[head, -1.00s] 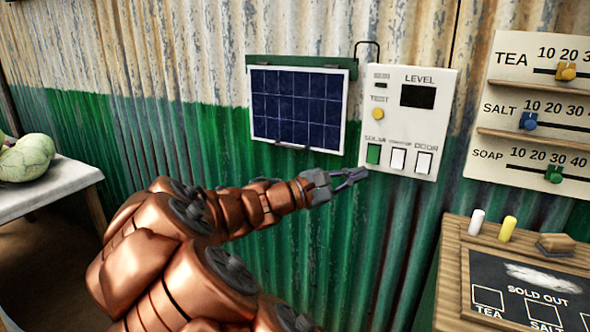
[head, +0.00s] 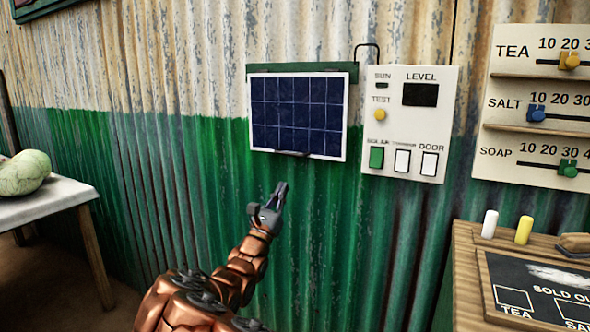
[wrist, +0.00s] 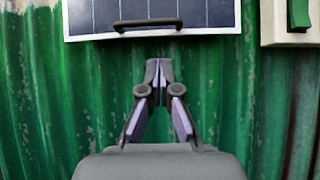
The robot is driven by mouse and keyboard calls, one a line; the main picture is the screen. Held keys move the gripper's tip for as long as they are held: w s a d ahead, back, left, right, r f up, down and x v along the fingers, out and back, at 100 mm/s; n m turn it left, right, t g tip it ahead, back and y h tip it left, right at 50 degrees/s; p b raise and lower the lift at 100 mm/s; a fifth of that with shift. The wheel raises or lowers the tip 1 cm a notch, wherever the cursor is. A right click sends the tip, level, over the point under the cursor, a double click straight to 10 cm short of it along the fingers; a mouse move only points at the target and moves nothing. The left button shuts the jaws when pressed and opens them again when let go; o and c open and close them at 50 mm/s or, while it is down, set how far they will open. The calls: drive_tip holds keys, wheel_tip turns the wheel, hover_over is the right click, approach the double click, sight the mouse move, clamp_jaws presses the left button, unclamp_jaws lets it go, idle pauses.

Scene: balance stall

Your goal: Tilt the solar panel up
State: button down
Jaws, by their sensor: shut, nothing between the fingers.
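The solar panel (head: 298,115) is a dark blue gridded board in a white frame, hung on a green backing on the corrugated wall. A dark handle bar (head: 290,153) sits at its lower edge. In the wrist view the panel's lower edge (wrist: 215,30) and the handle (wrist: 148,24) show at the top, ahead of my fingertips. My gripper (head: 281,188) is shut and empty, just below the panel and handle, apart from them; it also shows in the wrist view (wrist: 159,70), pointing up at the handle.
A white control board (head: 408,120) with a yellow test button, a level display and several switches hangs right of the panel. A price board (head: 530,100) is farther right. A wooden counter (head: 470,240) stands at lower right, a table with green produce (head: 45,198) at left.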

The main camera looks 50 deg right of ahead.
sight(300, 152)
drive_tip(key=shift+d+r, duration=0.1)
drive_tip(key=shift+b+x, duration=0.7)
drive_tip(key=shift+x, duration=4.2)
drive_tip(key=shift+r, duration=0.15)
